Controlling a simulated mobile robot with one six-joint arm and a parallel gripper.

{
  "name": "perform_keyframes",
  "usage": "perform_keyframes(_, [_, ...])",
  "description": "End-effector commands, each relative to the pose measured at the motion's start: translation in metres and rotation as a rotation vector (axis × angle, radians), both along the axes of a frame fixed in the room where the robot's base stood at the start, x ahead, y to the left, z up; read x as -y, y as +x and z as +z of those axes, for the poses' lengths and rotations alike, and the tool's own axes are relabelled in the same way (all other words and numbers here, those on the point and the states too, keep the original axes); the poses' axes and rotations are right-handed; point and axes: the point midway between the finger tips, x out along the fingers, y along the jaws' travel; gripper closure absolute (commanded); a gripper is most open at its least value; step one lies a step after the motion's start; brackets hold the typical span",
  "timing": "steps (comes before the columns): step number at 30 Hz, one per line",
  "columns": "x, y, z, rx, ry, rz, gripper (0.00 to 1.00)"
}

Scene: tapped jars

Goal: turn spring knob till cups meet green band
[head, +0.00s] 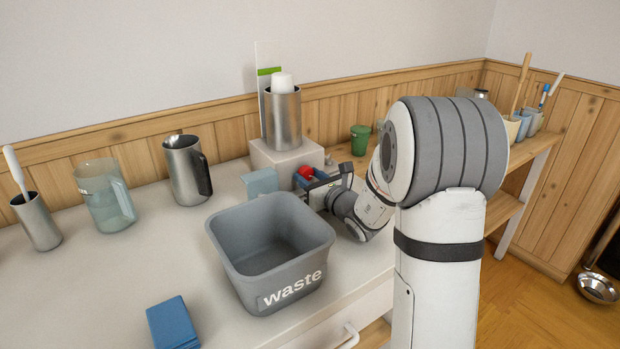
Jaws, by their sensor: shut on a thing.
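A metal cup tube (284,122) stands on a pale block (272,158) at the back of the counter. White cups (282,83) stick up out of its top. A white upright strip behind it carries a green band (269,71). In the picture the cups' top appears about level with the band, but the camera looks from above, so the true match is unclear. The red knob (306,172) is on the block's front. My gripper (308,181) is shut on the knob, its fingers partly hiding it.
A grey waste bin (225,254) stands close in front of the block and my wrist. A light blue holder (262,182) is left of the knob. A metal pitcher (185,170), clear jug (104,196) and blue cloth (172,323) are further left. A green cup (360,140) is behind.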

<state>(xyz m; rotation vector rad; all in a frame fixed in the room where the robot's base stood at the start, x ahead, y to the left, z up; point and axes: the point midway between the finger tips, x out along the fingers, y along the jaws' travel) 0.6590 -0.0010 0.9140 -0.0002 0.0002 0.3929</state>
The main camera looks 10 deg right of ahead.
Motion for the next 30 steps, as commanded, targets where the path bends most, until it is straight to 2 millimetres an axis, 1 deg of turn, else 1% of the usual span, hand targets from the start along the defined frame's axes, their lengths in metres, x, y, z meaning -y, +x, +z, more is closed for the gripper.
perform_keyframes(5, [0.0003, 0.0001, -0.0031, 0.014, -0.029, 0.000, 0.85])
perform_keyframes(9, [0.0005, 0.0001, -0.0058, 0.051, -0.114, -0.001, 0.85])
perform_keyframes(15, [0.0005, 0.0002, -0.0030, 0.095, -0.218, 0.000, 0.85])
perform_keyframes(19, [0.0006, 0.0002, -0.0009, 0.103, -0.245, -0.001, 0.85])
perform_keyframes(27, [0.0005, 0.0002, 0.0003, 0.102, -0.247, 0.000, 0.85])
perform_keyframes(28, [0.0004, 0.0002, 0.0003, 0.102, -0.247, 0.000, 0.61])
perform_keyframes(30, [0.0004, 0.0002, 0.0003, 0.102, -0.247, 0.000, 0.55])
